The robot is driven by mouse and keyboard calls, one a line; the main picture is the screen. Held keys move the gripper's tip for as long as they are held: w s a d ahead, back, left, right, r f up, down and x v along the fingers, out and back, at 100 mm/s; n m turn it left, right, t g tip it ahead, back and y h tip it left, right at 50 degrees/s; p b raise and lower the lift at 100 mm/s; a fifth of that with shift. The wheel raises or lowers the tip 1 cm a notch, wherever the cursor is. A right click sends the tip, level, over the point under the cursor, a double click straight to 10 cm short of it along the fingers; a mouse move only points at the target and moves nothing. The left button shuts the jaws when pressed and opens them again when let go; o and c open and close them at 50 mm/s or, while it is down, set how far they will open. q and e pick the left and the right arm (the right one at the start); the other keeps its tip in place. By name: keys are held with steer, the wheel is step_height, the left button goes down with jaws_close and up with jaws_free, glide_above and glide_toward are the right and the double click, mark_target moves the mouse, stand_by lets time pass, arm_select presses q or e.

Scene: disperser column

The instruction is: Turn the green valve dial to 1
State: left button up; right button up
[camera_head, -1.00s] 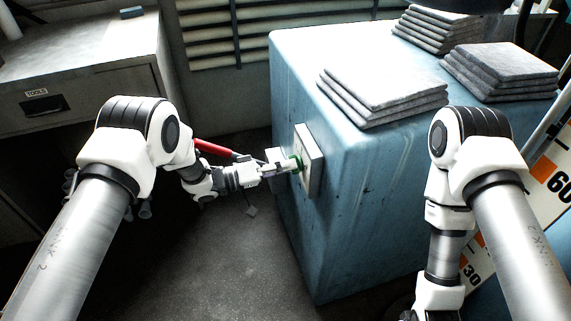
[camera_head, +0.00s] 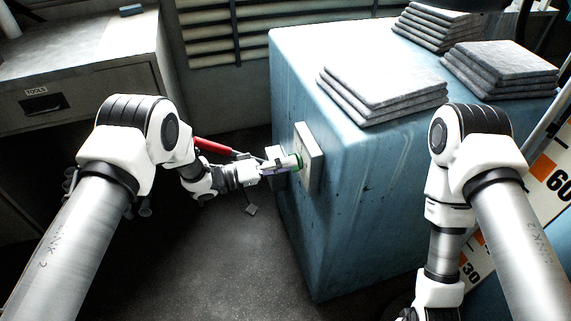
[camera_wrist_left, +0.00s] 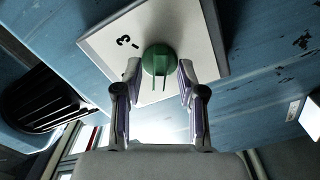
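The green valve dial (camera_wrist_left: 158,62) sits on a pale square plate (camera_wrist_left: 185,25) marked with a "3" and a short dash; no "1" is readable. In the head view the dial (camera_head: 298,161) is a small green patch on the plate (camera_head: 312,160), fixed to the side of a blue cabinet. My left gripper (camera_wrist_left: 159,70) is open, with one finger on each side of the dial. Narrow gaps seem to show between fingers and dial in the wrist view; I cannot tell whether either touches. In the head view the gripper (camera_head: 282,164) partly hides the dial. My right gripper is out of view.
The blue cabinet (camera_head: 345,220) carries stacks of grey folded cloths (camera_head: 385,95). A drawer cabinet (camera_head: 70,95) stands at the left. A red bar (camera_head: 213,147) shows behind my left wrist. An orange-and-white scale (camera_head: 545,185) is at the right. The floor between is clear.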

arm_select(q)
steer(key=v, duration=1.2)
